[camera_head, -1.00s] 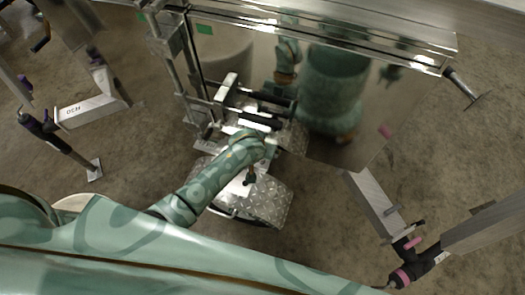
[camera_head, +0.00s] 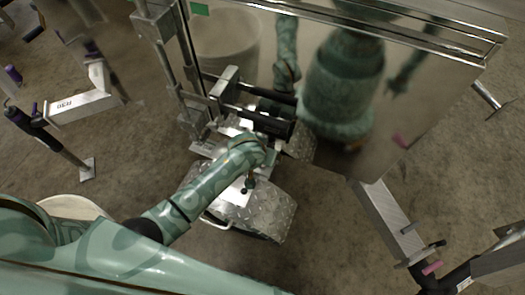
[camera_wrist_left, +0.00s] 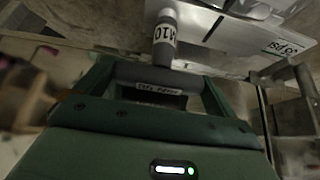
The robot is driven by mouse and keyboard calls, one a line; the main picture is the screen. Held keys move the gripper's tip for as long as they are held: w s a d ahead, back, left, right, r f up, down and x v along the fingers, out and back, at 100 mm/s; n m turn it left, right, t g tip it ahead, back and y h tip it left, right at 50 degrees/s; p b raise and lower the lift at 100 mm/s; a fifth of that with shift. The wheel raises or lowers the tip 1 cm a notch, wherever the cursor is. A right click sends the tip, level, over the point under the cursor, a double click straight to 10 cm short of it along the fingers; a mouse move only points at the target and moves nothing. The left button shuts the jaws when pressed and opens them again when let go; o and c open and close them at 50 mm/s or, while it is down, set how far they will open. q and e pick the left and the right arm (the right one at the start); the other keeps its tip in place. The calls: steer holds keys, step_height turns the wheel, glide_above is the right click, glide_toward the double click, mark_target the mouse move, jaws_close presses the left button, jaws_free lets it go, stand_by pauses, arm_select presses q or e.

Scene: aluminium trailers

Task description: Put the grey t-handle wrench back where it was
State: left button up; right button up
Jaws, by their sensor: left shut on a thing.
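The grey t-handle wrench (camera_wrist_left: 164,38) is in the left wrist view, its shaft marked "M10" pointing away from me and its crossbar lying across my jaws. My left gripper (camera_wrist_left: 155,85) is shut on that crossbar. A pale plate (camera_wrist_left: 235,30) with printed labels lies beyond the shaft; I cannot tell whether the shaft touches it. My right gripper is not directly in view.
A diamond-plate fender (camera_head: 262,213) lies below my arm. The mirror-like trailer wall (camera_head: 350,70) rises beyond it, with black rollers (camera_head: 262,110) beside it.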

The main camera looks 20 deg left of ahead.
arm_select(q)
steer(key=o, duration=1)
steer(key=shift+f, duration=0.1)
steer(key=shift+o, duration=0.2)
steer(key=p+v, duration=0.7)
steer(key=v, duration=0.5)
steer(key=shift+p, duration=0.4)
arm_select(e)
steer(key=w+r+t, duration=0.1)
steer(key=w+r, duration=0.2)
steer(key=r, duration=0.4)
steer(key=shift+a, duration=0.15)
steer(key=shift+w+f, duration=0.1)
steer(key=shift+w, duration=0.05)
